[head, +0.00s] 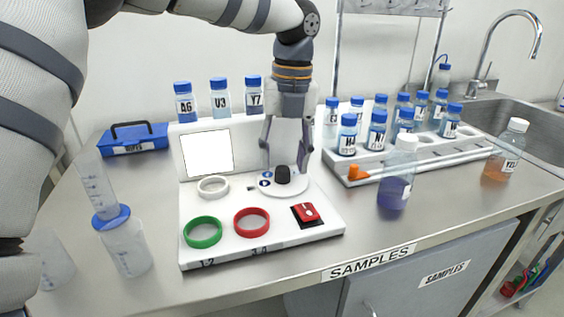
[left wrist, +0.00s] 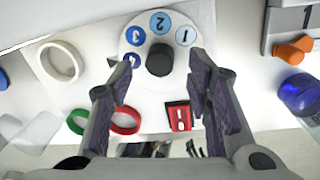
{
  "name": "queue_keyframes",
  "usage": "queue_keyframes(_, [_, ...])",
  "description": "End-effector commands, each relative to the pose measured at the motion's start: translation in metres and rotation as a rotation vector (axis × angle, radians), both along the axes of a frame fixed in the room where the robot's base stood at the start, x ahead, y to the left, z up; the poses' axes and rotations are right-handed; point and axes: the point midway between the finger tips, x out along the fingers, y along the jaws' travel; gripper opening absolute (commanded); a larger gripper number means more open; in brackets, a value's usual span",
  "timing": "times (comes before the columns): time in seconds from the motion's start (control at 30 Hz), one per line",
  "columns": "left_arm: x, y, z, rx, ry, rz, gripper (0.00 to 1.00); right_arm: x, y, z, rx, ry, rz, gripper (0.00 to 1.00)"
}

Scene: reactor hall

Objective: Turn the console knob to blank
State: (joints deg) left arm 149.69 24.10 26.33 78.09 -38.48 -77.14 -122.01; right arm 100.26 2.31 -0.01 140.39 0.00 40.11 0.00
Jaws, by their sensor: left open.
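The white console (head: 235,240) stands on the bench with a blank white screen (head: 206,153). Its black knob (head: 282,175) sits on a round white dial; it also shows in the left wrist view (left wrist: 160,59). Blue and white numbered marks (left wrist: 160,23) ring part of the dial, one partly hidden by a finger. I cannot make out a pointer on the knob. My left gripper (head: 285,168) points down over the dial, open, with a finger on either side of the knob and gaps visible in the left wrist view. My right gripper is out of view.
The console also carries a white ring (head: 213,186), a green ring (head: 202,232), a red ring (head: 251,222) and a red switch (head: 306,212). Blue-capped bottles stand behind it and in a rack (head: 440,150) at right. A purple-filled bottle (head: 394,190) stands nearby.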

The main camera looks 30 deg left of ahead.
Motion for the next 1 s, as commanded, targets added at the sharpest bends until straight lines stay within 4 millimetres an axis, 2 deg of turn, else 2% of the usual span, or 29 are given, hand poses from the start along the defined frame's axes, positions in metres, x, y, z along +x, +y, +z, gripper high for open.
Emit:
queue_keyframes(0.17, [-0.001,0.001,-0.017,0.0,-0.002,0.0,0.45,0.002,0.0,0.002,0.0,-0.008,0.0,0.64])
queue_keyframes(0.4, [-0.001,0.001,-0.02,0.001,-0.001,0.0,0.45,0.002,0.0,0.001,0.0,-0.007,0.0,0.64])
queue_keyframes(0.43, [-0.001,0.001,-0.02,0.001,-0.001,0.0,0.43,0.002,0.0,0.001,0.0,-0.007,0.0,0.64])
queue_keyframes(0.6, [-0.001,0.001,-0.02,0.001,-0.001,0.0,0.04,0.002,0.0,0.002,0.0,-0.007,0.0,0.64])
queue_keyframes(0.63, [-0.001,0.001,-0.02,0.001,-0.001,0.0,0.0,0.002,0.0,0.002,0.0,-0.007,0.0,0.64])
queue_keyframes(1.0, [0.0,0.001,-0.019,0.002,-0.002,0.046,0.0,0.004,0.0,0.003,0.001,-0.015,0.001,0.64])
